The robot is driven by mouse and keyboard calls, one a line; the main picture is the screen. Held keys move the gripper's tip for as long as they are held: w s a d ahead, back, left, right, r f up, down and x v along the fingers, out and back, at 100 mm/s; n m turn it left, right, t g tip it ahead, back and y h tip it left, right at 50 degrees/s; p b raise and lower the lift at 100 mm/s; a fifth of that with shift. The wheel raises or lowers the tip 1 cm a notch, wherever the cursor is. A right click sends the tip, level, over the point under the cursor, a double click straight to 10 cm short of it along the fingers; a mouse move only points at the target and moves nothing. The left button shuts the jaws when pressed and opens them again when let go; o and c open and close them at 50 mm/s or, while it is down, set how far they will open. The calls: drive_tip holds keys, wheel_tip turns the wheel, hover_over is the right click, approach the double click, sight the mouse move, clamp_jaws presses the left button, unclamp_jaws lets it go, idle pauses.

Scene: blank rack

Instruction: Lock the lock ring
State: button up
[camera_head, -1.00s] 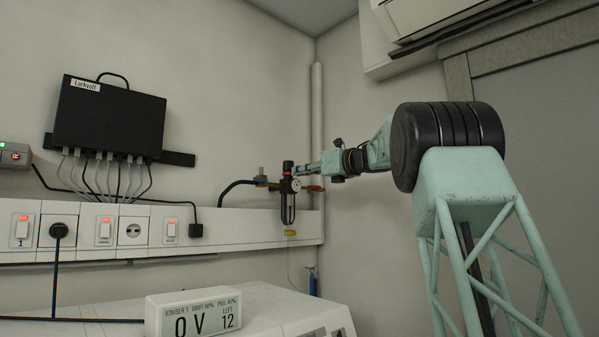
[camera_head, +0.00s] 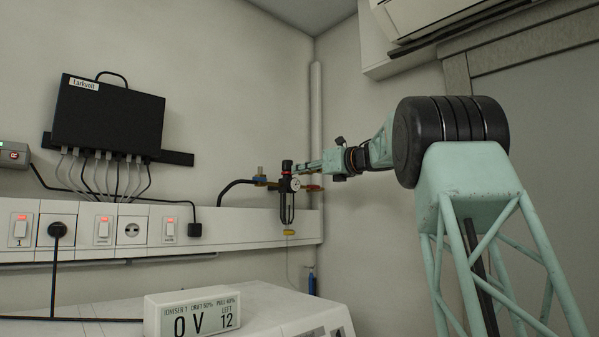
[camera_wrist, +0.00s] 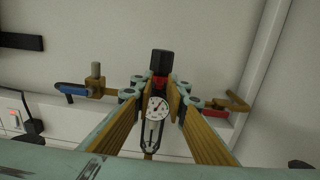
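The filter-regulator (camera_head: 287,205) is mounted at the right end of the white wall trunking, with a black knob (camera_wrist: 162,64) on top and a round dial gauge (camera_wrist: 157,107) on its front. A red ring (camera_wrist: 160,84) shows just under the knob, partly hidden between the fingers; I take it to be the lock ring. My gripper (camera_wrist: 161,88) points at it, one finger on each side. The fingers stand apart, and I see no clear contact with the ring. In the head view my gripper (camera_head: 301,169) is close to the regulator's right side, below knob height.
Brass pipe fittings with a blue handle (camera_wrist: 70,89) stick out left of the regulator, and an orange-brown lever (camera_wrist: 235,101) is on its right. A vertical pipe (camera_head: 316,140) runs up the corner behind. A display box (camera_head: 195,312) sits on the bench below.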

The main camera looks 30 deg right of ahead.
drive_tip(key=v, duration=1.1)
idle(0.3)
